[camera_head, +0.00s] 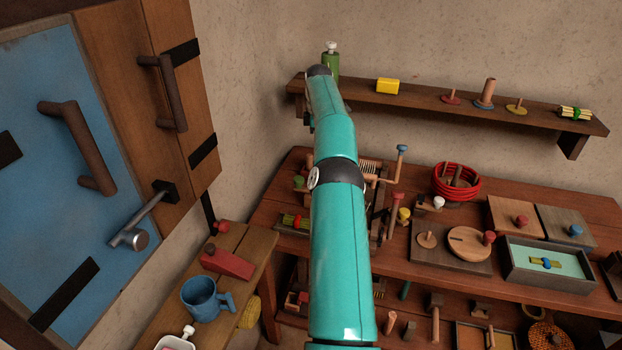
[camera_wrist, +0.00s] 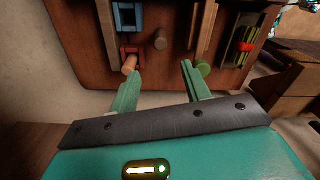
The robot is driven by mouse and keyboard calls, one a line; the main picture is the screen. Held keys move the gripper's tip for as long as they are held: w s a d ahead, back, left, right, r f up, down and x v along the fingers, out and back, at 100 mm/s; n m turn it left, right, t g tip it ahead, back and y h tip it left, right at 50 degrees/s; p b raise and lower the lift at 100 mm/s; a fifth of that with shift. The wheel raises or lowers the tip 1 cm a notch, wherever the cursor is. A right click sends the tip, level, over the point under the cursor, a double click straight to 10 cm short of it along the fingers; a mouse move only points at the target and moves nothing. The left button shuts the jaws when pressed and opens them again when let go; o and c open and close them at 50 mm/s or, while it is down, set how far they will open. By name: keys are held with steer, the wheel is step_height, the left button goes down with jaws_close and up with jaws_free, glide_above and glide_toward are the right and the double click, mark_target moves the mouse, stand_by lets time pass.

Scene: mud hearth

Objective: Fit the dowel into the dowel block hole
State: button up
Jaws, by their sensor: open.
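My gripper (camera_wrist: 160,85) is open and empty in the wrist view, its two green fingers spread wide apart. A pale round wooden peg, which looks like the dowel (camera_wrist: 130,63), sits at a red block (camera_wrist: 128,52) just beyond the left fingertip; it is not between the fingers. A blue block with a square recess (camera_wrist: 127,15) lies farther along the same dark board. I cannot tell which piece is the dowel block, and its hole is not clear. In the head view my teal arm hides the gripper and this part of the bench.
A green knob (camera_wrist: 203,68) is close to the right fingertip, beside a brown round stub (camera_wrist: 160,40) and upright wooden strips. A tray with a red-banded green bundle (camera_head: 294,221) is left of my arm. The workbench (camera_head: 576,204) is crowded; a shelf (camera_head: 430,101) hangs above.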

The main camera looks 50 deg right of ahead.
steer(key=shift+s+f, duration=0.2)
steer(key=shift+f, duration=0.15)
steer(key=f, duration=0.6)
steer(key=shift+s+d+f, duration=0.1)
steer(key=shift+s+f, duration=0.1)
steer(key=shift+f, duration=2.9)
jaws_close()
